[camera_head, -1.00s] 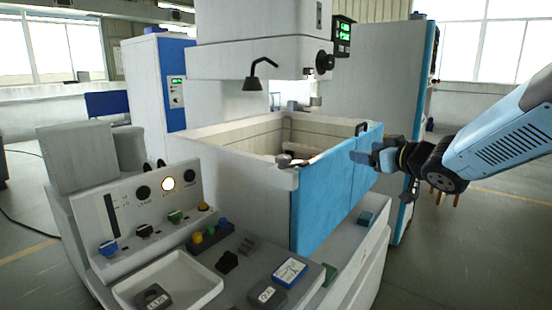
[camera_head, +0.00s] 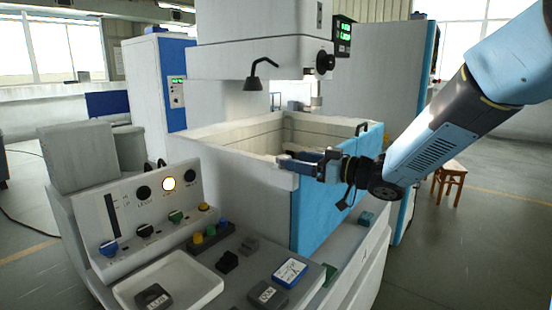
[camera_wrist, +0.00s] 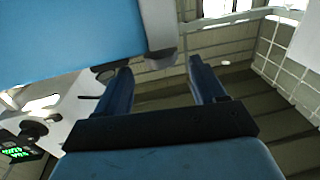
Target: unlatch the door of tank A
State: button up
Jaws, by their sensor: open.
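The light tank (camera_head: 215,135) has a blue door (camera_head: 310,212) on its right side, which looks closed. A dark handle (camera_head: 362,129) stands at the door's far top end. My gripper (camera_head: 288,162) is at the door's near top corner, where its fingers hide the latch in the head view. In the wrist view my gripper (camera_wrist: 160,78) is open, with nothing between its fingertips. The blue door (camera_wrist: 70,35) fills the upper left there. A grey piece (camera_wrist: 159,28), possibly the latch, is at its end, just beyond the fingers; contact is unclear.
A control panel (camera_head: 125,215) with knobs and a lit lamp stands front left, with a white tray (camera_head: 190,280) before it. A wooden stool (camera_head: 452,175) stands on open floor at right.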

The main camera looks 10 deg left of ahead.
aim_at(278, 157)
jog(key=x, duration=0.7)
jog(key=shift+a, duration=0.15)
jog(key=shift+c, duration=0.4)
